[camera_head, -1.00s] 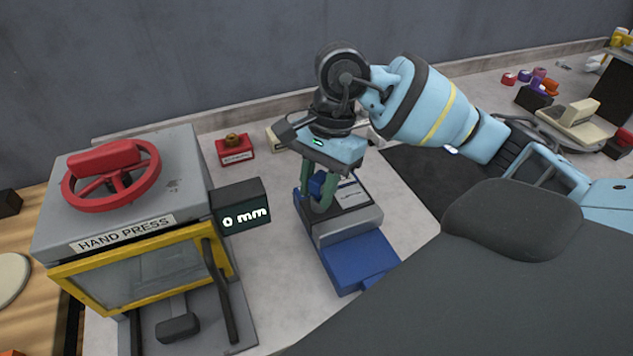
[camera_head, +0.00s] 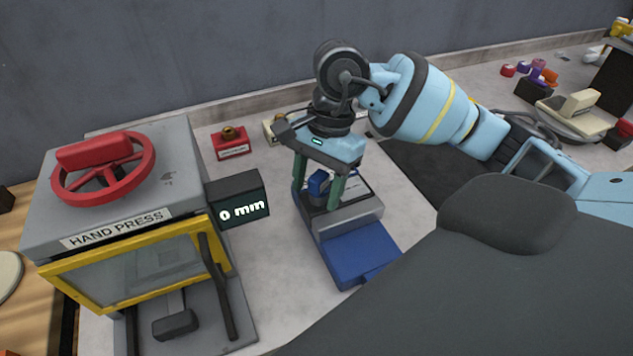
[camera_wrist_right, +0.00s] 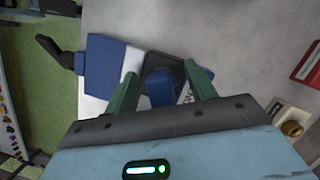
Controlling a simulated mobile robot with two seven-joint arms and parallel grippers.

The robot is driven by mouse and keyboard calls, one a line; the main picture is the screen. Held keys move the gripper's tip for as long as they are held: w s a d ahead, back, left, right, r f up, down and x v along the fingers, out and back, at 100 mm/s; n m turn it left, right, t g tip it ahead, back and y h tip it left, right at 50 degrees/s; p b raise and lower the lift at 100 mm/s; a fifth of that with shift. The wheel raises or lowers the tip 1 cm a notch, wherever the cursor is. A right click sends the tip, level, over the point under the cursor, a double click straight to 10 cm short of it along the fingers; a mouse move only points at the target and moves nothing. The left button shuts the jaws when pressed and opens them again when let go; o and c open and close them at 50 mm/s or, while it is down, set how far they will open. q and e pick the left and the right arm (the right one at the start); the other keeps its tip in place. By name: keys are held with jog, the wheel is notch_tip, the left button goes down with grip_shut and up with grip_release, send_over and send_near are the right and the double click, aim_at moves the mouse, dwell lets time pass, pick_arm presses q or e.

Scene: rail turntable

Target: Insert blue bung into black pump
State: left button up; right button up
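The blue bung (camera_head: 319,183) stands on a dark plate of a blue and grey fixture (camera_head: 355,255) in the middle of the bench. My right gripper (camera_head: 321,200) is above the fixture, pointing down, its green fingers spread on either side of the bung. In the right wrist view the bung (camera_wrist_right: 160,88) lies between the fingertips, with gaps to both fingers. A black plate (camera_wrist_right: 178,66) shows beside and under it. I cannot tell whether this black part is the pump, or how deep the bung sits. My left gripper is not in view.
A hand press (camera_head: 120,240) with a red wheel stands at left, its display (camera_head: 238,203) reading 0 mm. A red block (camera_head: 230,143) with a brass-coloured part sits behind. A black mat (camera_head: 420,170) lies to the right. Bare bench lies between press and fixture.

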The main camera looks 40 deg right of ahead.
aim_at(319, 176)
dwell(0.3)
jog(key=v, duration=0.7)
jog(key=shift+d+r, duration=0.15)
jog(key=shift+r, duration=0.25)
dwell(0.7)
